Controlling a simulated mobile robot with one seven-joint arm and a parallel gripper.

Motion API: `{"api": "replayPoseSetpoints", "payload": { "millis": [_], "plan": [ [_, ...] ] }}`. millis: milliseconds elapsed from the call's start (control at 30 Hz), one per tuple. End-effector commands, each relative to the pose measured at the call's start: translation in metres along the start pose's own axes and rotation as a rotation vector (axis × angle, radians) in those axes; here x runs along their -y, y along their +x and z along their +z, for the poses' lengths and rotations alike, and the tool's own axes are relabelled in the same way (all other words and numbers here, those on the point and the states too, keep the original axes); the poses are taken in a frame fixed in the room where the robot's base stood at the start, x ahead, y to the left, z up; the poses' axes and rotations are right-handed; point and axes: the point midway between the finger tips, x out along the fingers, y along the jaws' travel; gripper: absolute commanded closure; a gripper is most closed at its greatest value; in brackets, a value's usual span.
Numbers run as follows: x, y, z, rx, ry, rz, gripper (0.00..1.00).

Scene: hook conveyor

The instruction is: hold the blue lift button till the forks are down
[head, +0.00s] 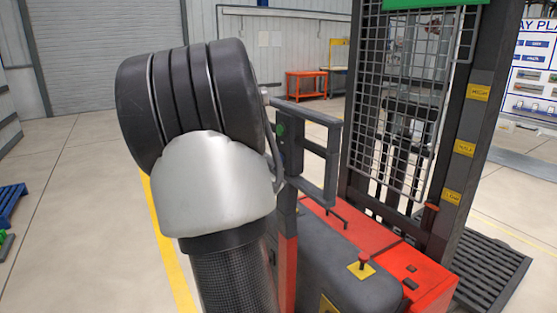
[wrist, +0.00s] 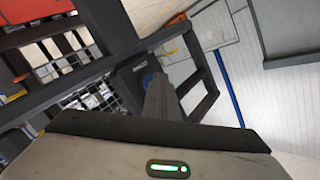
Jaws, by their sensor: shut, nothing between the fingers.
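The lift truck has a red and grey body (head: 400,262), a dark mast (head: 465,110) and a grey handle frame (head: 325,160) with a green button (head: 280,130). In the wrist view the blue button (wrist: 148,79) is partly visible on the dark control head, partly covered by my fingers. My gripper (wrist: 158,82) is shut, with its tips at the blue button; I cannot tell whether they press it. In the head view my arm hides the gripper and the blue button. The forks are not clearly visible; a black slatted platform (head: 492,268) lies low beyond the mast.
The mast carries yellow HIGH (head: 478,92), HALF (head: 464,148) and LOW (head: 451,196) labels, with a small orange-red piece (head: 432,207) near LOW. A red stop knob (head: 363,260) is on the body. Open floor lies left; a blue pallet (head: 10,203) is at the left edge.

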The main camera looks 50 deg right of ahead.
Motion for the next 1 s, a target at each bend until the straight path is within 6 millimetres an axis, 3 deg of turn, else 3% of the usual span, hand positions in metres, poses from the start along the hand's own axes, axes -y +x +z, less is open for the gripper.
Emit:
{"api": "replayPoseSetpoints", "payload": {
  "millis": [667, 1000],
  "plan": [
    [-0.001, 0.000, -0.001, -0.003, 0.001, 0.002, 1.00],
    [0.007, -0.010, 0.007, -0.001, 0.000, 0.000, 1.00]
  ]
}}
